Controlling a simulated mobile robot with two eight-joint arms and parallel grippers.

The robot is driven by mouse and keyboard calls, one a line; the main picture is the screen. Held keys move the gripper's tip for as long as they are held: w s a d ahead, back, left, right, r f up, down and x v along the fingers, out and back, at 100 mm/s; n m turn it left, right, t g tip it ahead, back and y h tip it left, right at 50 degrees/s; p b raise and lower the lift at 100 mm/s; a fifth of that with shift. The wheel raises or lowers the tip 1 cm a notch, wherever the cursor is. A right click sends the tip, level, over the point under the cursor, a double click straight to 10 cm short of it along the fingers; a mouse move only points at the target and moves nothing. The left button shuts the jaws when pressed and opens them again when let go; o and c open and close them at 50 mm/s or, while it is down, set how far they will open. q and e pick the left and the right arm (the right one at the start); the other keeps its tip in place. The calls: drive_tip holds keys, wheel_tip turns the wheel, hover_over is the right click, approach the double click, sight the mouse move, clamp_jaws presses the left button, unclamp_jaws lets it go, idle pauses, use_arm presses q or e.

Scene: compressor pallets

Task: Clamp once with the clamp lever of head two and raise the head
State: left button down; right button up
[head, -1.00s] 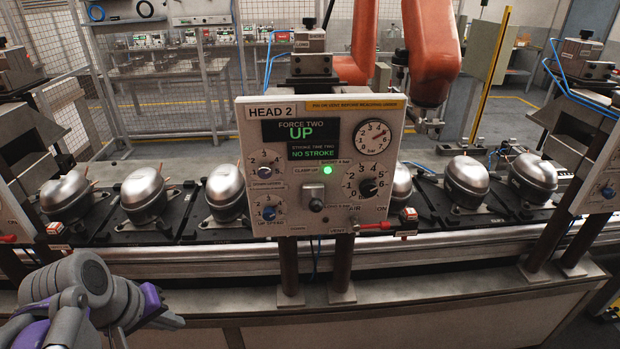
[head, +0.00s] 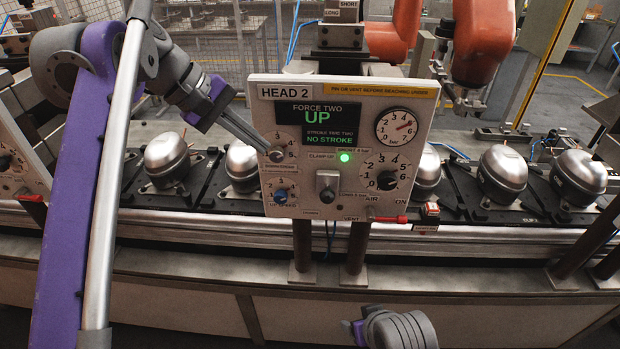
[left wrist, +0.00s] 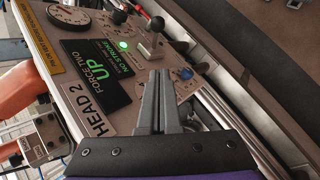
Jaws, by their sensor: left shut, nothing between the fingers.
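The head two panel (head: 258,120) faces me. Its screen (head: 317,125) reads FORCE TWO, UP, NO STROKE, and a green lamp (head: 344,157) is lit. The clamp lever (head: 327,193) has a dark round knob and sits low in the middle of the panel; it also shows in the left wrist view (left wrist: 152,38). My left gripper (head: 270,150) is shut and empty. Its tips are at the panel's left side, by the upper left dial, up and left of the lever; I cannot tell whether they touch. My right gripper is not visible.
A lower dial with a blue knob (head: 281,196), a numbered knob (head: 387,180) and a gauge (head: 396,127) surround the lever. A red air handle (head: 388,219) sticks out below. Compressors (head: 503,168) stand on the line behind. An orange robot arm (head: 480,45) is behind the panel.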

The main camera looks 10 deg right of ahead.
sight(327, 192)
use_arm(q)
drive_tip(key=s+d+b+x, duration=0.1)
drive_tip(key=s+x, duration=0.1)
drive_tip(key=x, duration=1.1)
drive_tip(key=shift+s+r+b, duration=0.25)
drive_tip(key=shift+r+b, duration=0.05)
drive_tip(key=shift+r, duration=0.05)
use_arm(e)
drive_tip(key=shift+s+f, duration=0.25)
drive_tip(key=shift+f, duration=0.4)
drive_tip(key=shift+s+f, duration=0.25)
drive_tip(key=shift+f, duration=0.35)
use_arm(q)
drive_tip(key=shift+f, duration=0.1)
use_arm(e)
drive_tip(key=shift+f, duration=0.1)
use_arm(q)
drive_tip(key=shift+s+a+f+t, duration=0.1)
drive_tip(key=shift+s+f+t, duration=0.05)
drive_tip(key=shift+s+t, duration=0.15)
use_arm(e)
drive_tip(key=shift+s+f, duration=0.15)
